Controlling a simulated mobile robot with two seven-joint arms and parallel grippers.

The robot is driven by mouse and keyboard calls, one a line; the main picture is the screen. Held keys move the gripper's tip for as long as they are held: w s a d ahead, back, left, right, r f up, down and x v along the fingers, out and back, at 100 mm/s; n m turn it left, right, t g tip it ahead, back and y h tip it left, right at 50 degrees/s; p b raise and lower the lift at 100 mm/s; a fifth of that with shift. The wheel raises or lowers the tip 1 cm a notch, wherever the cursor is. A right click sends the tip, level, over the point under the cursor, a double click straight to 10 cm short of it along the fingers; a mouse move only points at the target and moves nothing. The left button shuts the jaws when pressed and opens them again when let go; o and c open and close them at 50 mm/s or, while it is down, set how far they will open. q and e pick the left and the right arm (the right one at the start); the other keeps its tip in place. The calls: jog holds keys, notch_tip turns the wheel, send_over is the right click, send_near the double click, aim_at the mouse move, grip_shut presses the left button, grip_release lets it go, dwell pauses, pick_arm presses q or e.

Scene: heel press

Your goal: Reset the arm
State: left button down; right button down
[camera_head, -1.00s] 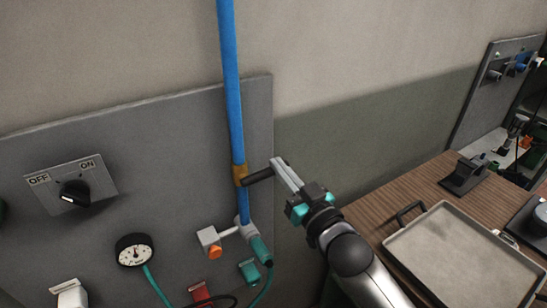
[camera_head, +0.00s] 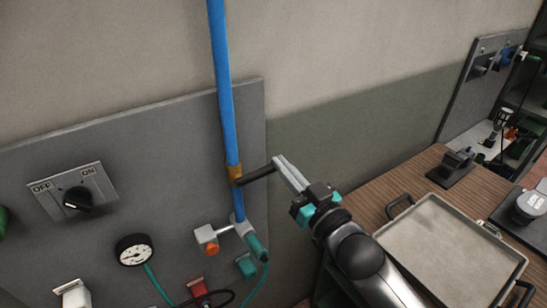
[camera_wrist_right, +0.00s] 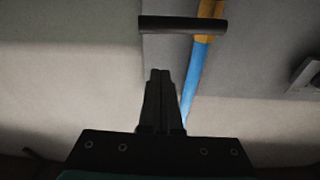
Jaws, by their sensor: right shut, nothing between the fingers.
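My right gripper (camera_head: 281,163) is shut and empty, its fingertips close to the outer end of a black lever handle in the head view. In the right wrist view my shut fingers (camera_wrist_right: 160,76) point toward that black handle (camera_wrist_right: 183,25), with a gap between them. The handle (camera_head: 257,174) sticks out from a brass-coloured valve fitting (camera_head: 234,172) on a vertical blue pipe (camera_head: 224,90). The valve and pipe also show in the wrist view. My left gripper is in neither view.
A grey wall panel (camera_head: 150,130) carries an OFF/ON knob (camera_head: 78,198), a gauge (camera_head: 134,250), an orange-tipped fitting (camera_head: 211,248) and teal hoses. At right, a wooden table (camera_head: 380,192) holds a grey tray (camera_head: 450,245) and a black stand (camera_head: 453,168). Open air lies before the wall.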

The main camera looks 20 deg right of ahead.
jog(key=shift+r+v, duration=0.35)
jog(key=shift+v, duration=2.3)
jog(key=s+d+f+m+g+h+b, duration=0.1)
jog(key=s+d+f+g+b, duration=0.15)
jog(key=f, duration=1.25)
jog(key=s+d+f+g+h+b, duration=0.1)
jog(key=f+g+h+b, duration=0.2)
jog(key=f, duration=1.1)
jog(key=s+d+f+m+g+b, duration=0.15)
jog(key=f+b, duration=0.35)
jog(key=f, duration=1)
jog(key=s+f+n+g+h+b, duration=0.1)
jog(key=s+f+g+b, duration=0.2)
jog(key=s+f, duration=0.55)
jog(key=s+f+g+b, duration=0.25)
jog(key=s+f, duration=0.35)
jog(key=f, duration=0.6)
jog(key=s+a+f+g+b, duration=0.1)
jog(key=s+f+g+b, duration=0.1)
jog(key=s+f, duration=0.3)
jog(key=s+a+f+n+g+b, duration=0.1)
jog(key=s+f+g, duration=0.2)
jog(key=s, duration=0.9)
notch_tip(320, 180, down, 3)
jog(key=shift+s+a+r+b, duration=0.1)
jog(key=shift+s+a+b, duration=0.1)
jog(key=shift+a+b, duration=0.15)
